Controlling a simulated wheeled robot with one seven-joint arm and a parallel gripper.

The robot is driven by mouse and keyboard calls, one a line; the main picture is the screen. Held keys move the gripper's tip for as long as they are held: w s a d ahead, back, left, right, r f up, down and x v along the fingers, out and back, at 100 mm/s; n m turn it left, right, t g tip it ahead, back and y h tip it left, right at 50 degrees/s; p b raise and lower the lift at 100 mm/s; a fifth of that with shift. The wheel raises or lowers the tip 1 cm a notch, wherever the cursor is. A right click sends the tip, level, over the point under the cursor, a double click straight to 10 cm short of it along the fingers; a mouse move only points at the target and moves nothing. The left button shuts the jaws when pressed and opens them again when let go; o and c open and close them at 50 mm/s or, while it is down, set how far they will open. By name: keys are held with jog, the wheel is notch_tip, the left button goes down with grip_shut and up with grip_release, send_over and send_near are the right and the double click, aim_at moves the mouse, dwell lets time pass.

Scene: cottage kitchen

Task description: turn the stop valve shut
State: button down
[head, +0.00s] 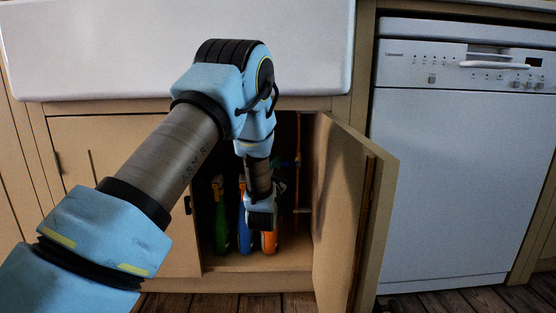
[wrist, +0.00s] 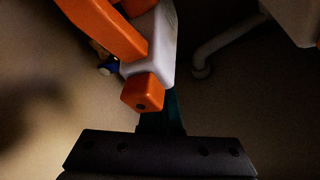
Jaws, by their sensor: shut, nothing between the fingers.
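A small blue-green fitting (head: 285,163) shows in the head view beside the thin copper pipe (head: 297,165) inside the open sink cabinet. It looks like the stop valve, but it is dark and partly behind my arm. My gripper (wrist: 165,112) reaches into the cabinet and is shut and empty. Its fingertips are hidden in the wrist view behind an orange and white spray head (wrist: 148,50) close to the camera. A small blue and white piece (wrist: 107,67) shows left of that spray head; I cannot tell whether it is the valve.
A green bottle (head: 220,225), a blue bottle (head: 243,225) and an orange bottle (head: 269,242) crowd the cabinet floor around my wrist. The open door (head: 345,210) bounds the right side. A white pipe (wrist: 215,45) runs behind. A white dishwasher (head: 460,180) stands right.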

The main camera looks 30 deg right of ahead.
jog(key=shift+a+f, duration=0.1)
jog(key=shift+f, duration=0.3)
dwell(0.5)
